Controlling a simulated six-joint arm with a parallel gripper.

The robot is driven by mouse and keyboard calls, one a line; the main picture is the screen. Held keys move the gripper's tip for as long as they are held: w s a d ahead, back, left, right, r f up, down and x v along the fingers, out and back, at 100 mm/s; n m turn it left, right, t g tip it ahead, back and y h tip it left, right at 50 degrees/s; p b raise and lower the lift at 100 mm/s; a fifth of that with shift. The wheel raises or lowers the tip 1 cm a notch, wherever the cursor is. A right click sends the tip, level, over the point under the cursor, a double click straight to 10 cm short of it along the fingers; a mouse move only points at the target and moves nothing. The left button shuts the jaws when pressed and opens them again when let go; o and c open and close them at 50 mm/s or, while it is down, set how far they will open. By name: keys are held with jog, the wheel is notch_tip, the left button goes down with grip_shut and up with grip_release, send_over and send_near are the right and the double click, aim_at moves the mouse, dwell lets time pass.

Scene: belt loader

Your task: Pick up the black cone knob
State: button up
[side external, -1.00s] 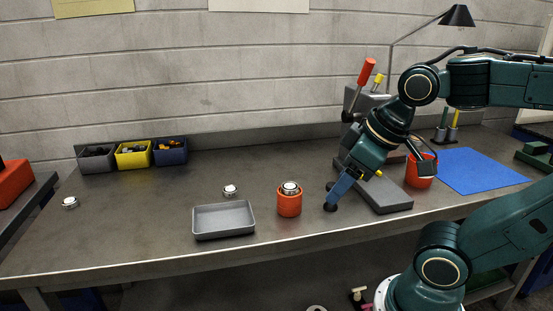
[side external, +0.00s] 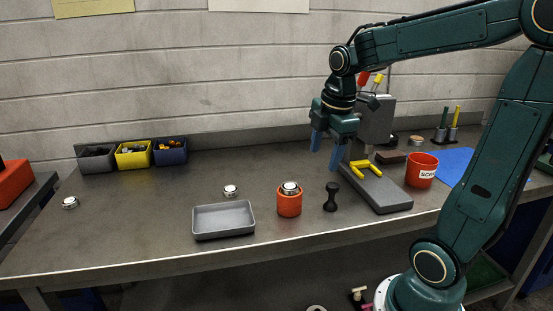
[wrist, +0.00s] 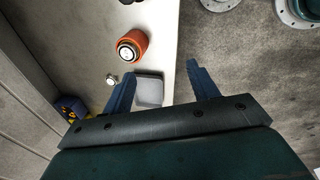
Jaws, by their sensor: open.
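The black cone knob (side external: 331,197) stands upright on the grey bench, just right of the orange cup with a silver-topped part in it (side external: 289,203). It has a dark, waisted shape. My gripper (side external: 326,158) is open and empty, raised above the bench, higher in the picture than the knob and apart from it. In the wrist view my two blue fingers (wrist: 160,68) are spread with nothing held between them. A dark shape is cut off at the top edge of that view; I cannot tell if it is the knob.
A grey tray (side external: 224,221) and a silver-topped part (side external: 231,191) lie left of the cup. A grey fixture (side external: 390,197) with yellow handles stands right of the knob, with a red bin (side external: 421,172) beyond. Small bins (side external: 134,160) stand far left. The bench's left-centre is largely clear.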

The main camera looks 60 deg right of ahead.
aim_at(332, 194)
jog(key=w+d+f+n+g, duration=0.1)
jog(key=d+f+n+g, duration=0.1)
jog(key=d+f+n, duration=0.3)
jog(key=d+n, duration=0.3)
jog(key=d, duration=0.4)
jog(key=shift+w+d+f+y, duration=0.2)
jog(key=shift+w+y, duration=0.1)
jog(key=shift+y, duration=0.1)
jog(key=shift+a+f, duration=0.1)
jog(key=shift+f, duration=4.2)
jog(key=shift+s+a+f, duration=0.1)
jog(key=shift+a+f, duration=0.05)
jog(key=shift+f, duration=2.45)
jog(key=c, duration=1.1)
